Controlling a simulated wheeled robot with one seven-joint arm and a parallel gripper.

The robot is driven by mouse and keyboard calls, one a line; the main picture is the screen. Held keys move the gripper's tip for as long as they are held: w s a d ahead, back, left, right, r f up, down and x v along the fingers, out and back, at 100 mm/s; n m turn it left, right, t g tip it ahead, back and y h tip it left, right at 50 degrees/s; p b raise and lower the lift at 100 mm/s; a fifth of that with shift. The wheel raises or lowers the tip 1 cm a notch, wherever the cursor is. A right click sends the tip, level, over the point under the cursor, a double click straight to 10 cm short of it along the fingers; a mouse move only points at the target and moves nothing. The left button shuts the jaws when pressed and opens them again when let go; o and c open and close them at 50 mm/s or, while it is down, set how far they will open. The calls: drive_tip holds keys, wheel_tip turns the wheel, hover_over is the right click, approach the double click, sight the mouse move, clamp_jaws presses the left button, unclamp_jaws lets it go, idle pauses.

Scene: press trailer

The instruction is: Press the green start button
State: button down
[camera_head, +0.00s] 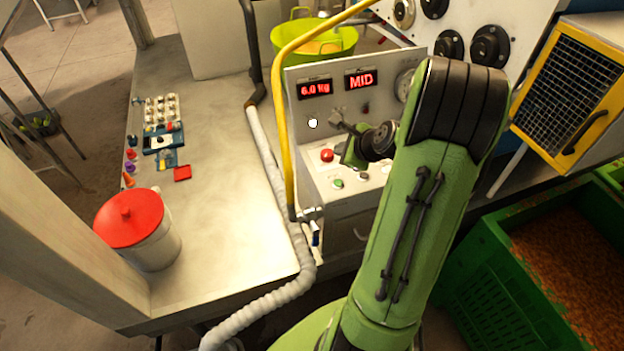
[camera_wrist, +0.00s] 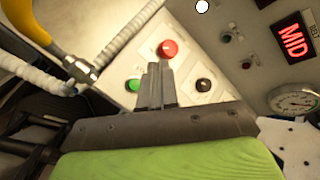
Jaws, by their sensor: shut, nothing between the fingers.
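The green start button (camera_head: 338,183) sits on the sloped white control panel (camera_head: 347,197). In the wrist view the green button (camera_wrist: 133,85) is just left of my gripper's fingers. My gripper (camera_wrist: 156,68) is shut and empty, its fingers pointing toward the panel between the green button and a dark button (camera_wrist: 203,85). A red button (camera_wrist: 167,49) lies just beyond the fingertips in that picture. The green button is not covered by the fingers. I cannot tell how far the fingertips are from the panel. In the head view my arm hides part of the panel's right side.
Displays reading "6.0 kg" (camera_head: 315,88) and "MID" (camera_head: 361,80) are above the buttons. A yellow pipe (camera_head: 285,130) and a pale ribbed hose (camera_head: 270,160) run along the panel's left. A red-lidded pot (camera_head: 153,245) stands on the bench. A green crate (camera_head: 487,282) is at right.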

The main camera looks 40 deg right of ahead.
sight(340, 185)
drive_tip(key=shift+s+d, duration=0.1)
drive_tip(key=shift+s, duration=0.05)
drive_tip(key=shift+f, duration=0.15)
wheel_tip(340, 185, down, 9)
drive_tip(key=b, duration=0.7)
drive_tip(key=shift+b, duration=0.4)
idle(1.3)
drive_tip(key=shift+f, duration=0.25)
drive_tip(key=shift+f+b, duration=0.4)
drive_tip(key=shift+b, duration=0.2)
drive_tip(key=shift+r, duration=0.15)
idle(0.5)
drive_tip(key=shift+r+p, duration=0.7)
drive_tip(key=shift+p, duration=0.1)
